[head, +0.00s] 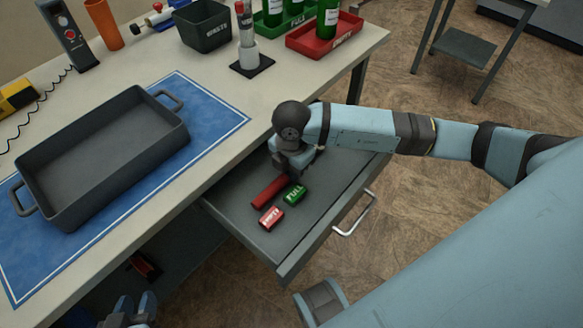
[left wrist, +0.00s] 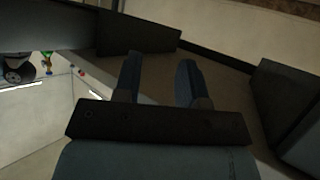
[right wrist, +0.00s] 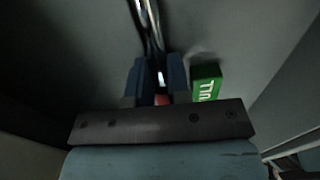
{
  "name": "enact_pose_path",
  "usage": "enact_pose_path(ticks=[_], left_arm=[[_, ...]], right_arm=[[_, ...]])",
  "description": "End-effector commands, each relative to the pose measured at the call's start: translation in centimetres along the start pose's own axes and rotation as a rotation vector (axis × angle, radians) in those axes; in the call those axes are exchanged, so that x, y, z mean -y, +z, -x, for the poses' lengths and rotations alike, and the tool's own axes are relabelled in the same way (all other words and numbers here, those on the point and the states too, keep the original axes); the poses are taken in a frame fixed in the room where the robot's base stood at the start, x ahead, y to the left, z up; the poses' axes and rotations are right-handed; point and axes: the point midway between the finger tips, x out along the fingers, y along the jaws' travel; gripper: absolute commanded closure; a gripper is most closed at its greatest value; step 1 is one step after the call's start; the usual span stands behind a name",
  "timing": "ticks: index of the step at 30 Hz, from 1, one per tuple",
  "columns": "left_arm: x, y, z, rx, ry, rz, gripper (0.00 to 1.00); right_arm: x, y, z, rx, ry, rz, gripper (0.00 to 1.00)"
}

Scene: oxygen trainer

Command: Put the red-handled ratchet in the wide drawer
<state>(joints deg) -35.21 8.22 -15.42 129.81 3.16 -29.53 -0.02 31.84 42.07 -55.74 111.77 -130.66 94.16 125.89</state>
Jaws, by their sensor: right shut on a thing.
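The wide drawer (head: 325,195) is pulled open under the table, its handle at the right front. The red-handled ratchet's red handle (head: 270,191) shows in the drawer, beside my right gripper (head: 293,165). In the right wrist view, the ratchet's metal shaft (right wrist: 148,25) runs between the fingers of my right gripper (right wrist: 160,68), which is shut on it, low over the drawer floor. A bit of red shows behind the fingers. My left gripper (head: 130,312) is at the bottom edge of the head view; its fingers are apart and empty in the left wrist view (left wrist: 160,80).
A green FULL tag (head: 294,193) and a red tag (head: 271,217) lie in the drawer near the handle. A dark tray (head: 105,165) sits on a blue mat (head: 215,118). A black bin (head: 203,25) and bottle racks stand at the back. The drawer's front part is clear.

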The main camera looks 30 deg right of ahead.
Motion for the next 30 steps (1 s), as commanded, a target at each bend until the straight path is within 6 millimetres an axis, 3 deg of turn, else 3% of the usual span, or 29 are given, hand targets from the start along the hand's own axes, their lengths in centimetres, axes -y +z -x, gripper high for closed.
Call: enact_pose_path(ticks=[5,6,7,19,23,30], left_arm=[[0.0,0.3,-0.1,0.002,0.001,0.000,0.62],[-0.1,0.2,-0.1,0.000,0.002,0.001,0.62],[-0.1,0.2,-0.1,-0.001,0.002,0.001,0.62],[-0.1,0.0,0.0,0.003,0.002,-0.001,0.62],[-0.1,-0.2,0.1,0.008,0.000,-0.004,0.62],[0.2,0.0,0.2,0.032,-0.011,-0.012,0.62]], right_arm=[[0.0,0.0,-0.2,0.000,0.001,0.000,1.00],[0.0,0.0,-0.3,0.000,0.000,0.000,0.80],[0.0,0.0,-0.2,0.000,0.000,0.000,0.74],[0.0,0.0,0.4,0.000,0.001,0.000,0.72],[-0.1,0.0,2.4,0.000,0.004,0.000,0.72],[-0.1,0.0,7.7,0.000,0.004,0.001,0.72]])
